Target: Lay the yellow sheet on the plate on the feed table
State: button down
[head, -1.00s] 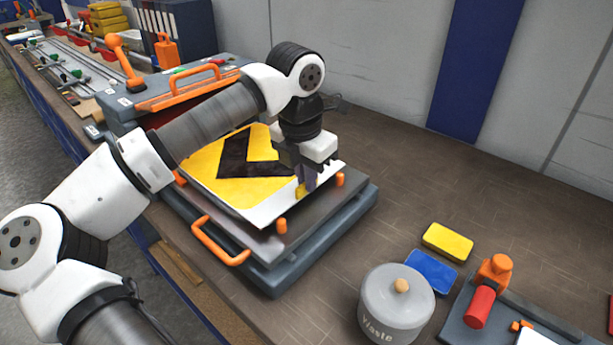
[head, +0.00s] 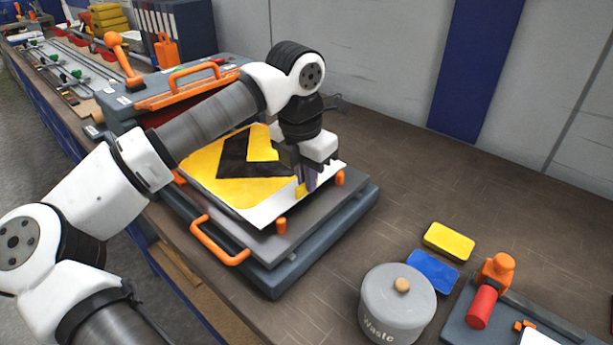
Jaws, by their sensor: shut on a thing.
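My gripper (head: 304,188) is at the right part of the panel, shut on the yellow sheet's corner, where a small yellow bit shows between the fingers. The panel's white border (head: 262,217) shows along the front and right. Orange pegs (head: 281,226) stand at the plate's edge. My arm hides the sheet's back part, and I cannot tell whether the sheet touches the plate everywhere.
An orange handle (head: 219,243) sticks out at the table's front. A grey waste bin (head: 390,318), a yellow block (head: 448,241) and a blue block (head: 432,270) stand to the right. A press with an orange bar (head: 190,90) is behind my arm. The bench at the back right is clear.

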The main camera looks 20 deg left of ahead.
jog(key=c, duration=0.8)
grip_release()
jog(key=shift+c, duration=0.2)
jog(key=shift+r+p, duration=2.05)
jog(key=shift+r, duration=1.5)
